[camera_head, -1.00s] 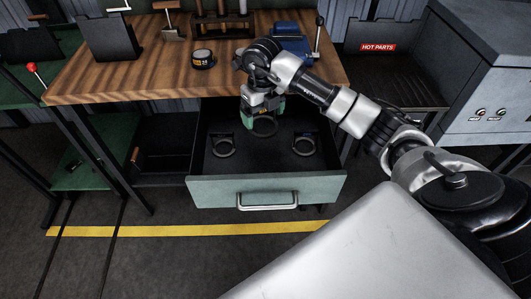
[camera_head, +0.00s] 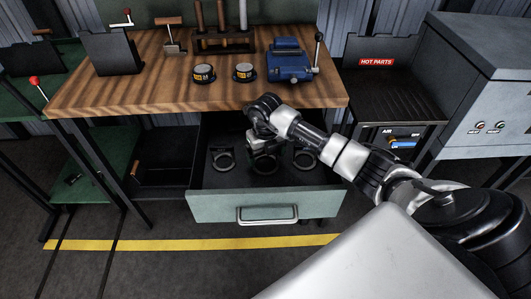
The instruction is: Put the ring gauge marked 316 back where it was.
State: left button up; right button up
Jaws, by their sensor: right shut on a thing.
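My right gripper (camera_head: 262,150) reaches down into the open drawer (camera_head: 215,206) under the workbench. It is shut on a dark ring gauge (camera_head: 264,166), which is low in the drawer's middle. I cannot tell whether the ring touches the drawer floor. A similar dark ring (camera_head: 223,161) lies to its left and another (camera_head: 305,159) to its right. No marking is legible on any ring, so I cannot read 316. My wrist hides part of the drawer's back. My left gripper is not in view.
A dark hot-parts tray (camera_head: 390,90) is at right. The drawer front has a pale handle (camera_head: 267,214).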

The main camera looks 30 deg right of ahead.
jog(key=shift+f, duration=0.1)
jog(key=o, duration=0.7)
notch_tip(320, 180, up, 12)
jog(key=shift+r+b, duration=0.2)
jog(key=shift+b, duration=0.2)
